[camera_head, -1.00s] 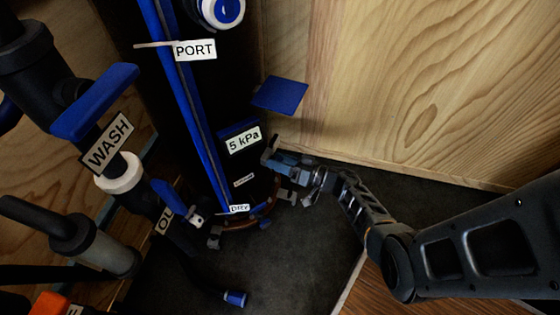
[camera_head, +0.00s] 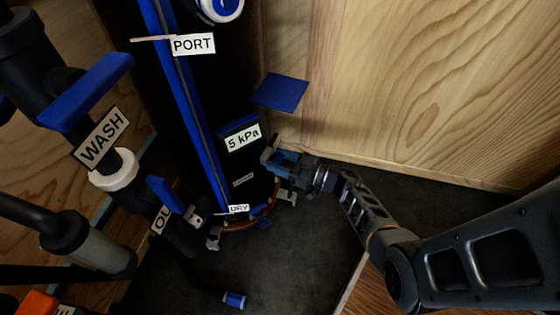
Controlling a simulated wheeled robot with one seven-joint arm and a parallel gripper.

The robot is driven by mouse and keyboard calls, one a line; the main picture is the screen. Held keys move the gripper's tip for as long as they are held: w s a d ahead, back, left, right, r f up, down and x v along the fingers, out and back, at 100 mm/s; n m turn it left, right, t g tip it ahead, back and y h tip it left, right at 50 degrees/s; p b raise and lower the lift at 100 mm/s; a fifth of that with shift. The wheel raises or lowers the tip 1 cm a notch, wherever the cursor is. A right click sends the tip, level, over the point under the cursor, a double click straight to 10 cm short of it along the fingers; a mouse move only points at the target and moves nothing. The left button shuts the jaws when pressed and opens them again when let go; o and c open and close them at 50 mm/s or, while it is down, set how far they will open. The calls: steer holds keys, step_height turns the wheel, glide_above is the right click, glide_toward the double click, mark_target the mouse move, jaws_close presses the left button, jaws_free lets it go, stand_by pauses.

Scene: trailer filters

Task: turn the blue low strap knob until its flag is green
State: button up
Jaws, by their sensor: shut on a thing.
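My gripper (camera_head: 276,164) is at the right side of the dark, blue-striped filter housing, low down near the floor. It is shut on a small blue part (camera_head: 288,157), which I take to be the blue low strap knob. The jaws cover most of it, so its shape and turn angle are hidden. No green flag can be made out beside it. A thin brown strap (camera_head: 238,225) with metal clips curves around the foot of the housing.
A "5 kPa" label (camera_head: 242,137) and a blue square plate (camera_head: 280,92) are just above my gripper. Pipes with a blue "WASH" lever (camera_head: 88,92) stand at left. A wooden wall (camera_head: 420,80) is close behind. Dark floor (camera_head: 310,240) is clear in front.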

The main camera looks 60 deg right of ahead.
stand_by(0.4)
steer(key=o, duration=1)
steer(key=shift+o, duration=0.2)
steer(key=shift+s, duration=0.1)
steer(key=s+d+p, duration=0.1)
steer(key=s, duration=0.6)
steer(key=shift+s+d+p, duration=0.2)
steer(key=shift+s+p, duration=0.05)
steer(key=shift+p, duration=0.05)
